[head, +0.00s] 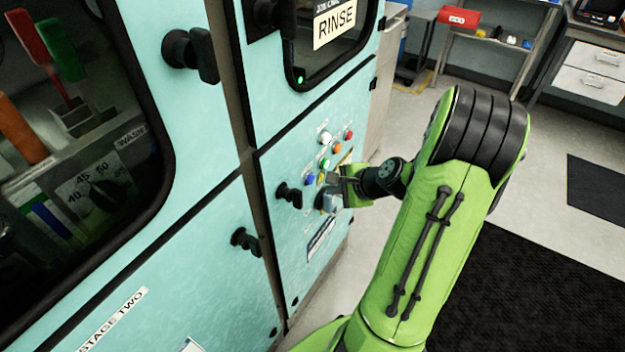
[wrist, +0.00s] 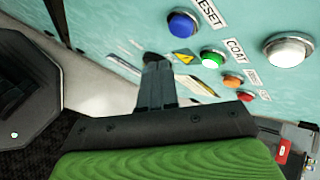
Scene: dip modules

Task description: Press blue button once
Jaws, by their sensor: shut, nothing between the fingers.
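The blue button (head: 310,178) is on the teal panel under the RINSE window. In the wrist view the blue button (wrist: 184,25) has a silver rim and sits beside a RESET label, above and right of my fingertips. My gripper (head: 338,180) is close in front of the panel, right of the blue button. In the wrist view my gripper (wrist: 157,68) has its fingers together with nothing held. A gap shows between the fingers and the blue button in the wrist view. Whether the fingertips touch the panel cannot be told.
A green button (head: 323,163), white button (head: 325,138), orange button (head: 337,147) and red button (head: 349,134) share the panel. A black knob (head: 289,195) juts out left of my gripper. Open floor is at right.

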